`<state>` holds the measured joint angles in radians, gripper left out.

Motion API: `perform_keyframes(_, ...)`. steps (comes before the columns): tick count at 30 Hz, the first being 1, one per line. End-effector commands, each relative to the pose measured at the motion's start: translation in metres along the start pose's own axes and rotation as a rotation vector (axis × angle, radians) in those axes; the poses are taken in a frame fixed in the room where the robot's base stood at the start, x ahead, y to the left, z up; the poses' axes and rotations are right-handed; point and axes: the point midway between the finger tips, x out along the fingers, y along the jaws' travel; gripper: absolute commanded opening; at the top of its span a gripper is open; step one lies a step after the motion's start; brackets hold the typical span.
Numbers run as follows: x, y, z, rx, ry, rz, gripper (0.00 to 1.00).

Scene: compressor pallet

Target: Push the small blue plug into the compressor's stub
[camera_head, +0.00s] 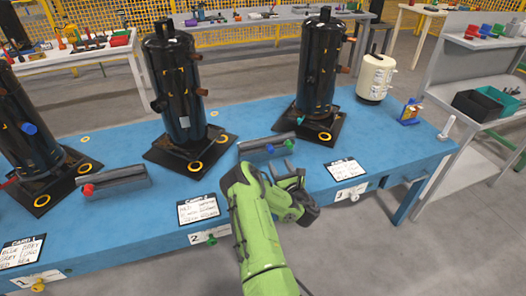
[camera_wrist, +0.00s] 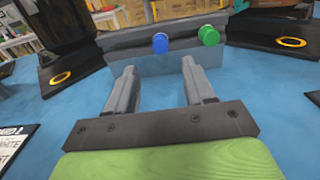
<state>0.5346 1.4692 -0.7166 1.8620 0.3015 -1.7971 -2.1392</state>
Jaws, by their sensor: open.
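A small blue plug (camera_head: 270,148) sits at the front of a grey holder (camera_head: 250,146) on the blue bench, left of a green plug (camera_head: 288,143). In the wrist view the blue plug (camera_wrist: 160,43) appears just beyond and between my fingertips, with the green plug (camera_wrist: 209,36) to its right. My gripper (camera_head: 281,171) is open and empty, close in front of the holder; it also shows in the wrist view (camera_wrist: 158,68). Black compressors stand on the bench: a middle one (camera_head: 175,75) and a right one (camera_head: 317,65), both with copper-coloured side stubs, and a left one (camera_head: 20,125) with a larger blue cap.
Another grey holder (camera_head: 120,183) with a red plug stands to the left. A cream tank (camera_head: 375,78) is at the bench's right end. Cards (camera_head: 198,209) lie along the front edge. A grey shelf (camera_head: 470,75) with bins stands at right.

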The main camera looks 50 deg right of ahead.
Motion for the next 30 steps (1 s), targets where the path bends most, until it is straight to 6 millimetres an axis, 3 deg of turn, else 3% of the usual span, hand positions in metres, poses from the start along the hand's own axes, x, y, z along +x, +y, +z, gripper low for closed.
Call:
perform_keyframes(8,0.009,0.001,0.001,0.004,0.000,0.000,0.53)
perform_keyframes(21,0.072,0.001,-0.003,0.004,0.000,0.001,0.53)
perform_keyframes(30,0.091,0.000,0.000,0.006,0.001,-0.002,0.53)
